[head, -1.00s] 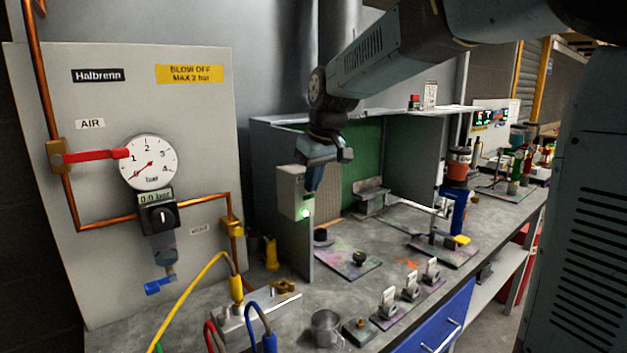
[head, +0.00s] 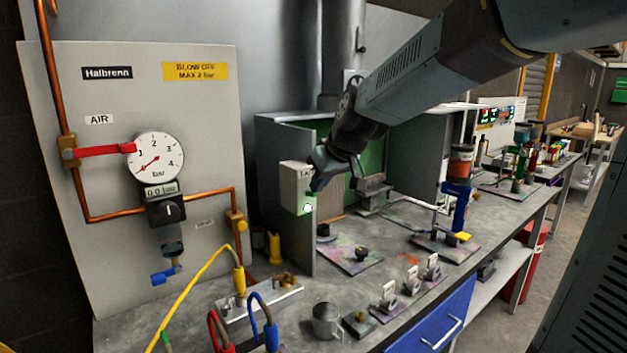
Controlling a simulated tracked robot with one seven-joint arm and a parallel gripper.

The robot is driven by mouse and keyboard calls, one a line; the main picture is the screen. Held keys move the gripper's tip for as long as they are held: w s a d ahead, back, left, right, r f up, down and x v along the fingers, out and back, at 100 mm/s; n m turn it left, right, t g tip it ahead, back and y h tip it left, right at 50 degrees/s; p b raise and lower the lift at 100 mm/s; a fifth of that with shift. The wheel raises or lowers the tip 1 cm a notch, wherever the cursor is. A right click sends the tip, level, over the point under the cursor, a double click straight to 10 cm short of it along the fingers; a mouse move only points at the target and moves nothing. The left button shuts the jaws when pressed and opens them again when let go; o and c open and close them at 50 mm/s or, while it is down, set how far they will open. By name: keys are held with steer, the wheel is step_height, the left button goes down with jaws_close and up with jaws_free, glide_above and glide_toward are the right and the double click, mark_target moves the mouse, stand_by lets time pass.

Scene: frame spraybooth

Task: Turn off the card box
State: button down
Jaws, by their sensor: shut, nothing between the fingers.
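The card box (head: 296,187) is a small white box on the front edge of the booth's left side wall. Small dark lettering shows near its top, partly covered, and a green light glows low on its front. My gripper (head: 316,189) is shut and empty. It points down at the box's right side, close to it. I cannot tell whether the fingertips touch the box. My gripper hides part of the box's upper right edge. No card can be made out at the box.
A grey panel (head: 120,240) with a gauge (head: 155,157), a red lever (head: 105,150) and copper pipes stands at the left. The bench below holds a metal cup (head: 326,320), hoses, small clamps (head: 411,279) and a blue spray stand (head: 456,208). The booth's green back (head: 375,160) is partly hidden by my arm.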

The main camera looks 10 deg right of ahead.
steer(key=shift+s+d+f, duration=0.2)
steer(key=shift+s+f, duration=0.2)
steer(key=shift+f, duration=0.3)
steer(key=shift+w, duration=0.1)
steer(key=shift+w+a+r, duration=0.35)
steer(key=shift+w+r, duration=0.05)
steer(key=shift+w, duration=0.15)
